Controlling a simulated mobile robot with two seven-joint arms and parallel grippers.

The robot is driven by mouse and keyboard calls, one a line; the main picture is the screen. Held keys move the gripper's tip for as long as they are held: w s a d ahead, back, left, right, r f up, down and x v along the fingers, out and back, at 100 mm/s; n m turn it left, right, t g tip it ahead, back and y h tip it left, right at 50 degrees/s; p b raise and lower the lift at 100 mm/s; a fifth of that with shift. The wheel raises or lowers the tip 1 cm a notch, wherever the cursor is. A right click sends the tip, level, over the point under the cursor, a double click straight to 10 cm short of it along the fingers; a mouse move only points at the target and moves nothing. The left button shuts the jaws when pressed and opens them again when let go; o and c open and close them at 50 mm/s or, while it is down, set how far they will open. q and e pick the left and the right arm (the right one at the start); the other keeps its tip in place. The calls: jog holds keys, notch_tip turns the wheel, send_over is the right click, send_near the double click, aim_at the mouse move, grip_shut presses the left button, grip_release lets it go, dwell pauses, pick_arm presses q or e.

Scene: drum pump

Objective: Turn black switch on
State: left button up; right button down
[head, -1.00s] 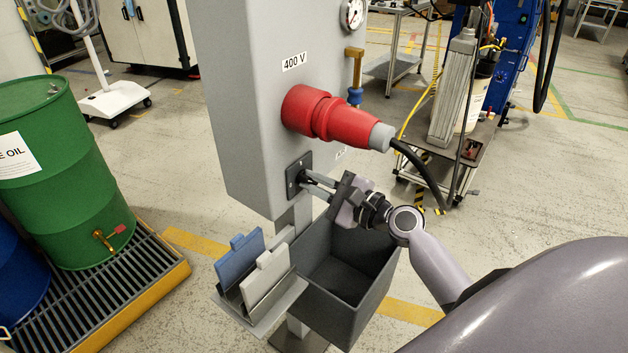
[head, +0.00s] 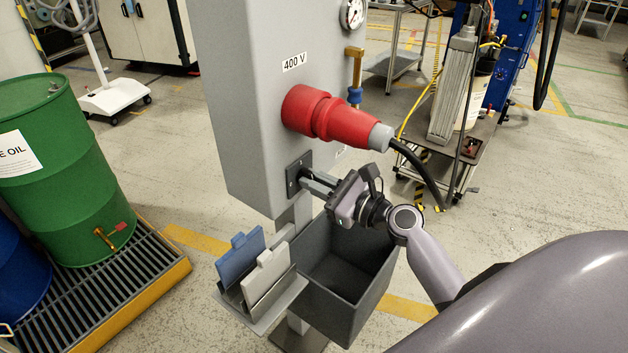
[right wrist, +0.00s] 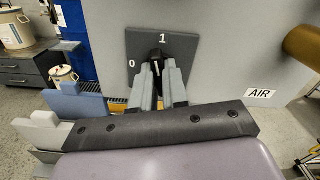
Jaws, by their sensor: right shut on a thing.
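The black switch (right wrist: 155,56) sits on a dark square plate marked 0 at its left and 1 at its top. In the right wrist view its knob points upward, close to the 1. In the head view the switch plate (head: 293,176) is on the grey cabinet's side, below the red plug, and the knob is mostly hidden by my fingers. My right gripper (head: 307,177) is shut on the switch knob, its two grey fingers on either side of it, as the right wrist view (right wrist: 158,76) also shows. My left gripper is out of view.
The red plug (head: 325,114) with its black cable juts out just above my right gripper. An open dark bin (head: 348,300) and a holder with blue (head: 240,258) and white (head: 266,278) plates are below. A green drum (head: 62,170) stands at the left.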

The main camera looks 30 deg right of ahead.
jog(key=shift+m, duration=0.7)
jog(key=shift+m, duration=1.1)
jog(key=c, duration=1)
grip_release()
jog(key=shift+s, duration=0.1)
jog(key=shift+v, duration=4.45)
jog(key=shift+f, duration=0.1)
